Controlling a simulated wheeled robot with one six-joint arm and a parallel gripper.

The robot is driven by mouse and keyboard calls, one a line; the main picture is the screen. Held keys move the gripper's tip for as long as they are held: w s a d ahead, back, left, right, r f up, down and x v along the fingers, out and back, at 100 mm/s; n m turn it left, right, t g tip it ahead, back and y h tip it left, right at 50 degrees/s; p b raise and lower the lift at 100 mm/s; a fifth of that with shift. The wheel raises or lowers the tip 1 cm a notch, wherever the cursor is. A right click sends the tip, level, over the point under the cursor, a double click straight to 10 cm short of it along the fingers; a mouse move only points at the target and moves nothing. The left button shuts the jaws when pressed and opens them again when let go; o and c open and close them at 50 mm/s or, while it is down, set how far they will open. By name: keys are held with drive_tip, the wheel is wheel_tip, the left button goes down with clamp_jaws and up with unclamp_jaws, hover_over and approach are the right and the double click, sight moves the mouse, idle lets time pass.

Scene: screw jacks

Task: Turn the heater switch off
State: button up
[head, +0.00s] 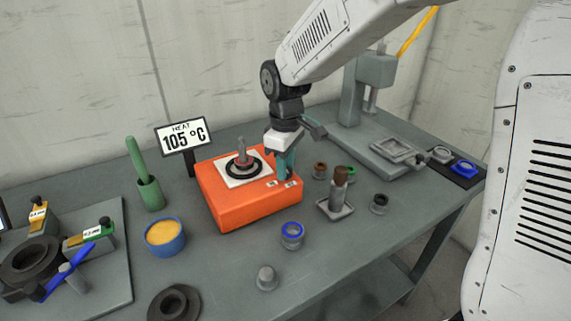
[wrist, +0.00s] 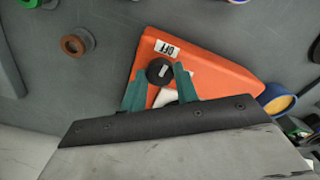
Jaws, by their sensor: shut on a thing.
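The orange heater (head: 240,210) stands on the bench, with a white top plate, a black ring and a red-based grey piece on it. Its sign (head: 183,137) reads HEAT 105 °C. My gripper (head: 284,172) reaches down over the heater's right side. In the wrist view its green fingers (wrist: 160,75) are shut on the round black switch knob (wrist: 159,71), one on each side. A pale mark shows on the knob. A white label (wrist: 166,48) beside it appears to read OFF. In the head view the fingers hide the knob.
A blue-ringed jar (head: 291,236) and a small tray with a brown-topped piece (head: 340,176) stand to the right. A yellow-filled blue bowl (head: 165,236) and a green holder (head: 150,194) are on the left. A grey press (head: 366,75) stands behind.

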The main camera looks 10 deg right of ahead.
drive_tip(key=shift+n, duration=0.6)
drive_tip(key=o, duration=1)
wheel_tip(320, 180, up, 8)
drive_tip(key=shift+d+f, duration=0.1)
